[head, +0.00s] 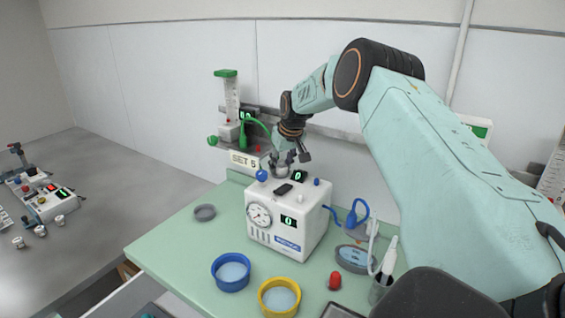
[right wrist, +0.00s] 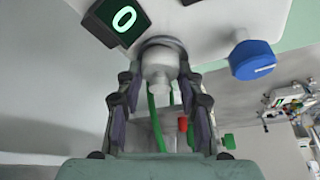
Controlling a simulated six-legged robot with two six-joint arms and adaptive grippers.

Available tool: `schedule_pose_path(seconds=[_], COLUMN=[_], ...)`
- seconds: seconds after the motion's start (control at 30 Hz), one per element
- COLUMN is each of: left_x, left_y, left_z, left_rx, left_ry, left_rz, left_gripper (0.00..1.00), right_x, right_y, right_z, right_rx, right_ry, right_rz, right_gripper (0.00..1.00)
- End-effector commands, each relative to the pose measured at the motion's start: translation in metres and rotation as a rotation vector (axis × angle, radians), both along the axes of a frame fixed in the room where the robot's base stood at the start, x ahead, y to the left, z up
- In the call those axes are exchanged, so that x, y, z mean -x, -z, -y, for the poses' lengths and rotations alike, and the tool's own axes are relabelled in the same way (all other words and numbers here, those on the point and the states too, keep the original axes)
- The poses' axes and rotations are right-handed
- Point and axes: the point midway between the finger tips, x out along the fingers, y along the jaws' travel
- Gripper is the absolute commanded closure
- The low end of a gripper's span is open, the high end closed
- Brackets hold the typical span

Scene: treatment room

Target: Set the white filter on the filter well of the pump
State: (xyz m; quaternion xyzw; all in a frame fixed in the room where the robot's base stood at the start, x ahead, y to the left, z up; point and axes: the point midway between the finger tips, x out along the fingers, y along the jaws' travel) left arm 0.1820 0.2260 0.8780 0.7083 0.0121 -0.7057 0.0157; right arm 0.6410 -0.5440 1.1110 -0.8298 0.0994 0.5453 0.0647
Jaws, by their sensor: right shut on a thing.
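The pump (head: 312,228) is a white box with a round gauge and a green "0" display on its front, standing on the green table. My right gripper (head: 288,158) is over the back part of the pump's top. In the right wrist view the right gripper (right wrist: 160,100) is shut on the white filter (right wrist: 160,72), which sits between its fingers. A grey ring, apparently the filter well (right wrist: 162,42), shows just beyond the filter; I cannot tell whether the two touch. In the head view the fingers largely hide this spot. My left gripper is not in view.
A blue knob (right wrist: 255,60) and a raised "0" display (right wrist: 118,20) flank the filter closely. A flow meter with a green top (head: 228,100) stands behind.

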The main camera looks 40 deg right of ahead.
Motion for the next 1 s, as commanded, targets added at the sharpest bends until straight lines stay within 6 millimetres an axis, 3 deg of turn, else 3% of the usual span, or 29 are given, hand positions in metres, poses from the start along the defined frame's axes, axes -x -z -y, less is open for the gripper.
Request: schedule_pose_path(seconds=[0.03, 0.13, 0.17, 0.47, 1.0], left_x=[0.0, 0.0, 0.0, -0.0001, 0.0], left_y=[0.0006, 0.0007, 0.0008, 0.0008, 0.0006], left_z=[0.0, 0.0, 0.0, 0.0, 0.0], left_rx=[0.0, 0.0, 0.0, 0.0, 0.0], left_ry=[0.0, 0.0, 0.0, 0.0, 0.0], left_rz=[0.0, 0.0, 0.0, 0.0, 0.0], left_gripper=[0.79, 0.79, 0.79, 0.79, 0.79], right_x=[0.0048, 0.0048, 0.0048, 0.0058, 0.0044], right_y=[0.0103, 0.0105, 0.0105, 0.0111, 0.008], right_z=[-0.0064, -0.0066, -0.0067, -0.0053, -0.0035], right_rx=[-0.013, -0.014, -0.015, -0.013, -0.01], right_ry=[-0.003, -0.003, -0.004, -0.002, -0.001], right_rz=[-0.025, -0.025, -0.025, -0.027, -0.019], right_gripper=[0.84, 0.84, 0.61, 0.36, 0.36])
